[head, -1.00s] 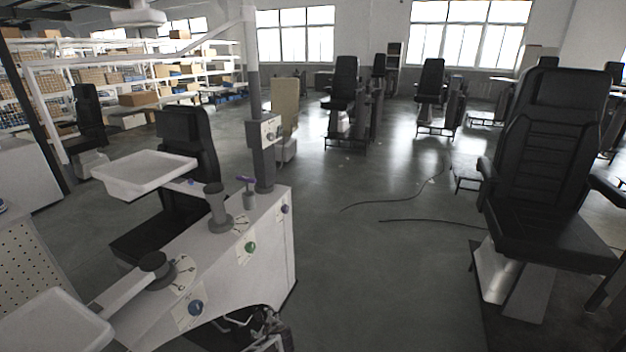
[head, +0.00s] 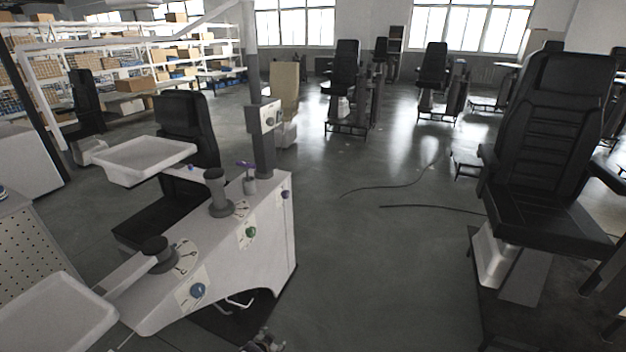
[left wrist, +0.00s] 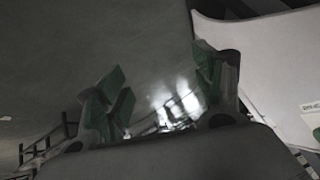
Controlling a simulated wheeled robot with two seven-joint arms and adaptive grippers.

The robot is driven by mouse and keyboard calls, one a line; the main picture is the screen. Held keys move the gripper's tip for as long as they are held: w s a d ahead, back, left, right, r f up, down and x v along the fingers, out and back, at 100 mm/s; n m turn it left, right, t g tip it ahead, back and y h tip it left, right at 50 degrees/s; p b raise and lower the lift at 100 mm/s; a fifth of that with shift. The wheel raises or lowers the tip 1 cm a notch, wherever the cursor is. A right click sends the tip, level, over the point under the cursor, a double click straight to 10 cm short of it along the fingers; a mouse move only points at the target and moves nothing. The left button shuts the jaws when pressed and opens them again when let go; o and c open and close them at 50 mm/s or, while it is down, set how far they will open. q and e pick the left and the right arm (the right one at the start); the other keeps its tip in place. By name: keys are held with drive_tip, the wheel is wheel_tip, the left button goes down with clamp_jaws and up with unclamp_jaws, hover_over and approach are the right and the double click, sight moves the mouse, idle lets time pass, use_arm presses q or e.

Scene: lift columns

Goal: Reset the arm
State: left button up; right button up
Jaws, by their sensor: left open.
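My left gripper (left wrist: 160,95) shows in the left wrist view with its two green-padded fingers spread apart and nothing between them. In the head view only a small part of a gripper (head: 264,342) shows at the bottom edge, below the white lift column unit (head: 225,270). That unit carries dark knobs, a blue knob (head: 197,290) and a green knob (head: 250,232). Its pale side also fills the upper right of the left wrist view (left wrist: 265,60). The gripper is apart from it. My right gripper is not in view.
A white tray (head: 145,158) and another pale tray (head: 55,318) stick out on the left. A large black chair (head: 545,150) stands at the right. Dark cables (head: 400,187) lie on the floor. The middle floor (head: 370,270) is clear.

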use_arm(q)
drive_tip(key=s+a+f+n+g, duration=0.1)
drive_tip(key=s+a+f, duration=0.3)
drive_tip(key=s, duration=0.5)
drive_tip(key=s+a+f+n+g+y, duration=0.1)
drive_tip(key=s+a+f+n, duration=0.1)
drive_tip(key=s+f, duration=0.5)
drive_tip(key=s+a+f+n+g, duration=0.1)
drive_tip(key=s+a+f, duration=0.15)
drive_tip(key=s, duration=0.85)
drive_tip(key=s+a+f+g, duration=0.1)
drive_tip(key=s+f, duration=0.1)
drive_tip(key=s, duration=1)
drive_tip(key=s+f+g, duration=0.2)
drive_tip(key=s+f, duration=0.1)
drive_tip(key=s, duration=1)
drive_tip(key=shift+a+n+g, duration=0.3)
drive_tip(key=shift+a, duration=0.05)
drive_tip(key=shift+s, duration=0.1)
